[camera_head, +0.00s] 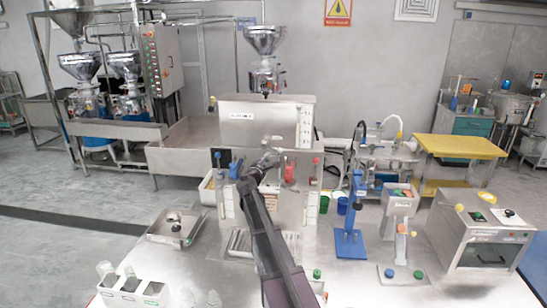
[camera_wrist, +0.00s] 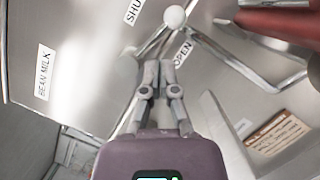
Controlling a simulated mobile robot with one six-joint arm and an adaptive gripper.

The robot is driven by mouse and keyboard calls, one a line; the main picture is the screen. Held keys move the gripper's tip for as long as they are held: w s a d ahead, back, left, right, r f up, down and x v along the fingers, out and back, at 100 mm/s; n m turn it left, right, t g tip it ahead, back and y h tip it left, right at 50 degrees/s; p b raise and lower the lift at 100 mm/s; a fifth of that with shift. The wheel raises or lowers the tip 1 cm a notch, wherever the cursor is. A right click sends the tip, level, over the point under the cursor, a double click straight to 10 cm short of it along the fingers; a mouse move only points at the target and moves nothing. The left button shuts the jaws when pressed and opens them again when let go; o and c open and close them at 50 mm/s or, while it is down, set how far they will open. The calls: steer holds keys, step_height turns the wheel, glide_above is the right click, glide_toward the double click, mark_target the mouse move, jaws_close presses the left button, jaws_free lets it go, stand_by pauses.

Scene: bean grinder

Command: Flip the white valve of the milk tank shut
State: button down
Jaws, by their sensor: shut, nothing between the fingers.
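The milk tank (camera_head: 265,115) is a steel box on a stand at the back of the steel table. In the wrist view its steel wall (camera_wrist: 80,75) carries a BEAN MILK label at the left. The white valve's round knob (camera_wrist: 174,17) shows near the top of the wrist view, between the SHUT label at its left and the OPEN label below right. My gripper (camera_wrist: 160,65) is shut and empty, its fingertips just below the knob in the picture. I cannot tell whether they touch the valve. In the head view my gripper (camera_head: 270,158) is at the stand below the tank.
A red part (camera_wrist: 275,20) juts in at the wrist view's upper right, with bent steel pipes (camera_wrist: 250,70) below it. A blue-handled press (camera_head: 350,235) and a steel oven-like box (camera_head: 485,235) stand at the right. A steel tray (camera_head: 174,228) sits at the left.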

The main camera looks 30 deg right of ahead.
steer(key=b+v, duration=0.1)
steer(key=v, duration=0.9)
steer(key=shift+w+a+r, duration=0.1)
steer(key=shift+a+r, duration=0.05)
steer(key=shift+a, duration=0.15)
